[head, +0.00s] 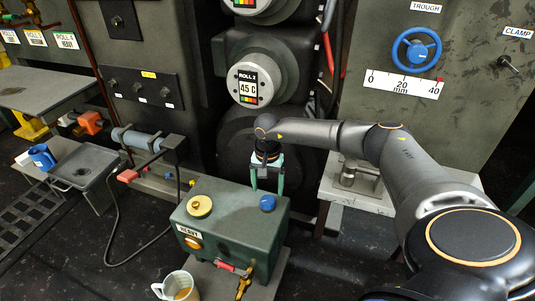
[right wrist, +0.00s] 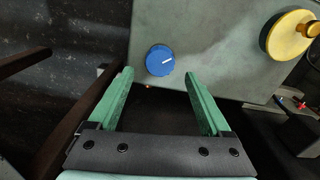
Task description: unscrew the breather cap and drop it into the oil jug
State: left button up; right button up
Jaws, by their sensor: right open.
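A green box (head: 228,235) labelled HEAVY carries two round caps on its top. One is a blue cap (head: 267,202) with a white mark, the other a yellow cap (head: 199,206); no label tells which is the breather cap. My right gripper (head: 267,190) is open and points down over the blue cap. In the right wrist view the blue cap (right wrist: 160,60) lies just beyond the fingertips, roughly centred between them, with nothing held. A pale jug (head: 164,288) with amber liquid stands in front of the box, cut by the lower edge. My left gripper is not seen.
A brass valve (head: 243,284) and a red-handled part (head: 226,265) stick out at the box's front. A metal stand (head: 347,195) is right of the box. Dark rollers rise behind. A blue cup (head: 42,156) and grey tray (head: 85,166) are at left. Floor left of the box holds a cable.

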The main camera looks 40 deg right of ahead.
aim_at(267, 200)
jog(key=m+p, duration=0.1)
jog(key=m, duration=0.4)
jog(key=shift+m, duration=0.3)
jog(key=m+p, duration=0.1)
jog(key=m, duration=0.4)
jog(key=shift+r+p, duration=0.1)
jog(key=shift+p, duration=0.2)
jog(key=shift+m, duration=0.5)
notch_tip(267, 200, down, 4)
jog(key=b, duration=0.3)
jog(key=shift+f, duration=0.2)
jog(key=shift+f+b, duration=0.6)
jog(key=shift+f, duration=0.8)
jog(key=c, duration=1.3)
jog(key=shift+n, duration=1.1)
